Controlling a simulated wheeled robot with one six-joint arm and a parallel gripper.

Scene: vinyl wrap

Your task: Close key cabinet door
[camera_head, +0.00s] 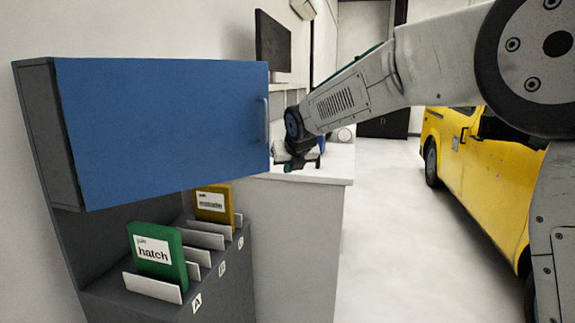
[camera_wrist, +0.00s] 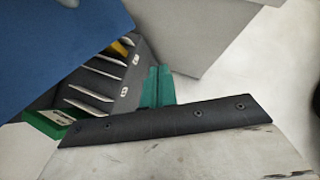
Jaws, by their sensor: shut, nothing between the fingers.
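The key cabinet (camera_head: 45,130) is a dark grey wall unit at the left of the head view. Its blue door (camera_head: 165,125) appears swung out from the left side, at an angle to the shelf front below. A blue bar handle (camera_head: 266,120) is near the door's right edge. The door hides the upper cabinet interior. My gripper (camera_head: 297,160) is just right of the door's lower right corner; contact cannot be told. In the wrist view, its teal fingers (camera_wrist: 158,84) are together and empty, with the door (camera_wrist: 60,45) at upper left.
Below the door, a shelf with white dividers holds a green "hatch" binder (camera_head: 157,254) and a yellow binder (camera_head: 214,205). A white counter (camera_head: 305,205) with a monitor (camera_head: 272,45) stands behind my gripper. A yellow van (camera_head: 480,165) is at right, with clear floor between.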

